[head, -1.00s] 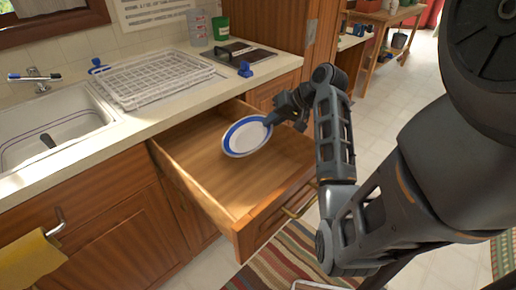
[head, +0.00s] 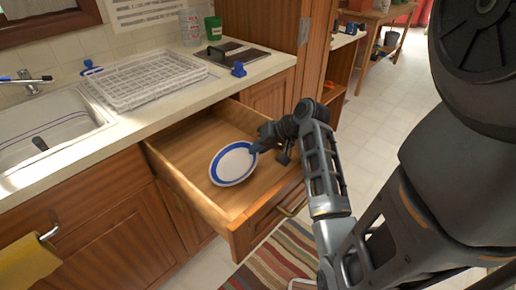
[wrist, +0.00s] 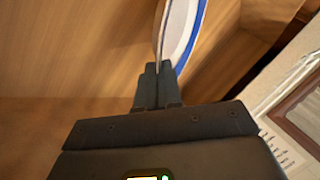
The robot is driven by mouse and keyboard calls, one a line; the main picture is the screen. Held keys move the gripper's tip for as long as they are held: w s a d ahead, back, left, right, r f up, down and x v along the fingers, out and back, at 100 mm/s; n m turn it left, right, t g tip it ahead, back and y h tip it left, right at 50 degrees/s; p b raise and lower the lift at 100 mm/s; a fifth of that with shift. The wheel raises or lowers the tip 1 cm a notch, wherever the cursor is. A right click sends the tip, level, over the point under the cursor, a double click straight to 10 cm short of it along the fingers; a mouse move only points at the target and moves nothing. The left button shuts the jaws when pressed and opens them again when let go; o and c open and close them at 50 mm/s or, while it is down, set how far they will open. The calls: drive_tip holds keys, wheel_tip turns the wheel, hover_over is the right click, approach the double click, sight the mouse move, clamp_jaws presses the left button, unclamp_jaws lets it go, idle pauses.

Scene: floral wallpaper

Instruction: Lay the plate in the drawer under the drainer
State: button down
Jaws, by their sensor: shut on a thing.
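The white plate with a blue rim band (head: 234,164) is held tilted inside the open drawer (head: 201,201), under the counter with the drainer (head: 152,79). My gripper (head: 258,147) is shut on the plate's right edge. In the wrist view the plate (wrist: 180,28) shows nearly edge-on between the fingertips of my gripper (wrist: 158,75). The drawer's wooden inside fills much of that view. Whether the plate's lower edge touches the drawer bottom cannot be told.
The sink (head: 50,135) is at the left. A blue item (head: 238,69) and green cup (head: 213,29) are on the counter. A yellow towel (head: 28,262) hangs at lower left. The drawer holds nothing else visible, with bare wood around the plate.

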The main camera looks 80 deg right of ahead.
drive_tip(key=shift+f, duration=0.2)
drive_tip(key=c, duration=1.3)
unclamp_jaws()
drive_tip(key=shift+r, duration=0.1)
drive_tip(key=shift+s+r, duration=0.1)
drive_tip(key=shift+r, duration=0.15)
drive_tip(key=v, duration=1.1)
drive_tip(key=shift+s+r+p, duration=0.2)
drive_tip(key=shift+s+p, duration=0.05)
drive_tip(key=shift+p, duration=0.15)
